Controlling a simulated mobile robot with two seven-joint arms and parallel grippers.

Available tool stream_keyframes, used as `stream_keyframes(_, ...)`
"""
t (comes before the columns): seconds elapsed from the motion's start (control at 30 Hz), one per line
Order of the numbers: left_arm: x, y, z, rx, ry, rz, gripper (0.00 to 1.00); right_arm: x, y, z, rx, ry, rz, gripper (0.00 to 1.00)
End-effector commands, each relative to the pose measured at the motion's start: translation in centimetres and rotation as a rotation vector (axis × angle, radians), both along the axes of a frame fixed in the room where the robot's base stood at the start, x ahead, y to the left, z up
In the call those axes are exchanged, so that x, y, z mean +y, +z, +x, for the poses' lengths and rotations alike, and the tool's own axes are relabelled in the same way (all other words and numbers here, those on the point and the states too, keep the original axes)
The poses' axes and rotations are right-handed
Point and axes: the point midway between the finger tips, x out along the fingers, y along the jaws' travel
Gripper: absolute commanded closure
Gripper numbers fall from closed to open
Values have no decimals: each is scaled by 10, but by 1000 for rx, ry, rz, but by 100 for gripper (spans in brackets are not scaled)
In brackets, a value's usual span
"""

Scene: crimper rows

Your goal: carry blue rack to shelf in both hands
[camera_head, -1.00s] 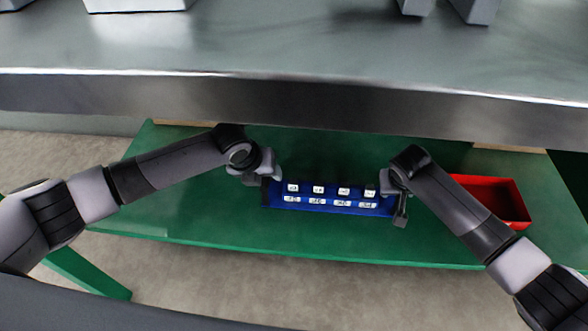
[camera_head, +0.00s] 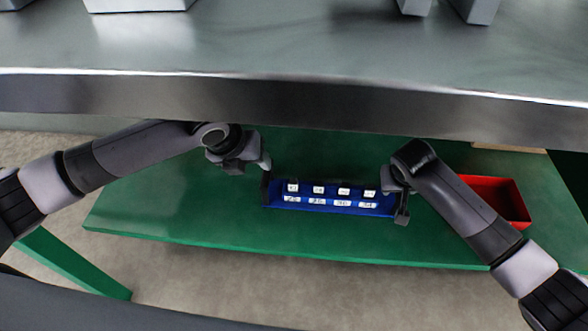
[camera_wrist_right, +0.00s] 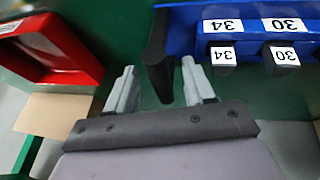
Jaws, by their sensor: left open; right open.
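The blue rack (camera_head: 330,207) rests on the green shelf board below the steel bench. It holds two rows of white number labels, which also show on the rack in the right wrist view (camera_wrist_right: 185,40). A black handle (camera_head: 265,188) stands at its left end, and another black handle (camera_wrist_right: 157,55) at its right end. My left gripper (camera_head: 264,163) is open and empty, just behind and above the left handle. My right gripper (camera_wrist_right: 160,85) is open, with the right handle between its fingers and gaps visible. In the head view, my right wrist partly hides that handle.
A red bin (camera_head: 500,200) stands right of the rack, close to my right forearm. The steel bench (camera_head: 290,108) overhangs the back of the green shelf (camera_head: 180,215). The shelf is clear left of the rack. Cardboard-coloured pieces (camera_head: 508,148) lie at the back right.

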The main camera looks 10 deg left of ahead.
Motion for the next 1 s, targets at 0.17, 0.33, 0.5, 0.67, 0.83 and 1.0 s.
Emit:
stream_keyframes(0.17, 0, 0, 0, 0, 0, 0, 47, 6, 28, -11, -4, 2, 3, 47)
stream_keyframes(0.33, 0, 0, 0, 0, -1, 0, 47, 11, 54, -22, -3, 1, 2, 47)
stream_keyframes(0.5, 0, 0, 0, 0, -1, -1, 47, 15, 74, -31, -3, 1, 1, 47)
stream_keyframes(0.67, 0, 0, 0, 0, -1, -1, 47, 16, 84, -35, -2, 1, 1, 47)
stream_keyframes(0.83, 0, 0, 0, 0, -1, -1, 47, 16, 85, -36, 0, 0, 0, 47)
stream_keyframes(1.0, 0, 0, 0, 0, -1, -1, 47, 16, 85, -36, 0, 0, 0, 47)
